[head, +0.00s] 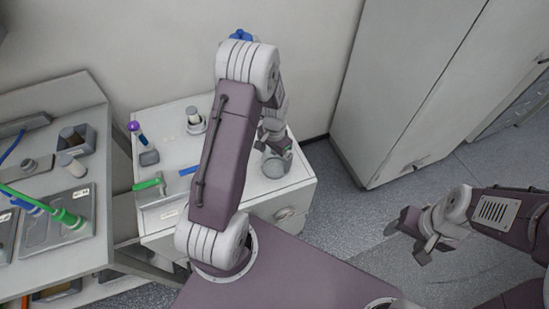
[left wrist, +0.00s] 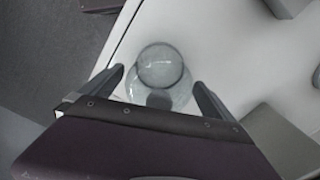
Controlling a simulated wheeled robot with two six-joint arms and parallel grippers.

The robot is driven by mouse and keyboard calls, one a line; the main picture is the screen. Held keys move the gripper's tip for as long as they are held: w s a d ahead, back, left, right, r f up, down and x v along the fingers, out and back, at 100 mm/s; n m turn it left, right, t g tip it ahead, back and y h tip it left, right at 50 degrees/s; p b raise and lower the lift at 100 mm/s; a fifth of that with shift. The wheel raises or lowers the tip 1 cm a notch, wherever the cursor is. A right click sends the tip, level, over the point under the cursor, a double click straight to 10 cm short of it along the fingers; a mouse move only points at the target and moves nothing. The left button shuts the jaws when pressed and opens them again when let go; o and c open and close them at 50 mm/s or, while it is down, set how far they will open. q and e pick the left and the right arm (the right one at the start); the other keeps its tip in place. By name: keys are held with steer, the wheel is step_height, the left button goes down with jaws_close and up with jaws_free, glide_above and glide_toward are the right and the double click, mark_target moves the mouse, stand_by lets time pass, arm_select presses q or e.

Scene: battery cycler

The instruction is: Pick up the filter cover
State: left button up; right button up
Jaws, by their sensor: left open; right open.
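A clear grey, round, cup-like piece, which looks like the filter cover (head: 278,163), stands near the right edge of the white cabinet top in the head view. My left gripper (head: 270,138) is above and beside it, partly hiding it. In the left wrist view the filter cover (left wrist: 161,68) lies between and just beyond the two open fingers of my left gripper (left wrist: 158,88). Whether a finger touches it I cannot tell. My right gripper (head: 421,243) is open and empty over the floor at the right.
The cabinet top also holds a green-handled tool (head: 150,184), a small white-capped jar (head: 194,118), and a purple-topped stick in a grey block (head: 149,157). A bench (head: 75,100) stands at the left, a tall cabinet (head: 405,80) at the back right.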

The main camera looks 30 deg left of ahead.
arm_select(q)
steer(key=shift+r, duration=0.1)
steer(key=c, duration=1.2)
steer(key=r, duration=0.4)
steer(key=shift+w+d+r, duration=0.2)
steer(key=shift+d+r, duration=0.05)
steer(key=shift+d, duration=0.1)
steer(key=w+d+r, duration=0.1)
steer(key=d+r, duration=0.1)
steer(key=d, duration=0.1)
steer(key=w+d+r, duration=0.1)
steer(key=d+r, duration=0.1)
steer(key=d, duration=0.1)
steer(key=w+d+r+b, duration=0.1)
steer(key=w+d+r, duration=0.1)
steer(key=d, duration=0.2)
steer(key=shift+r, duration=0.25)
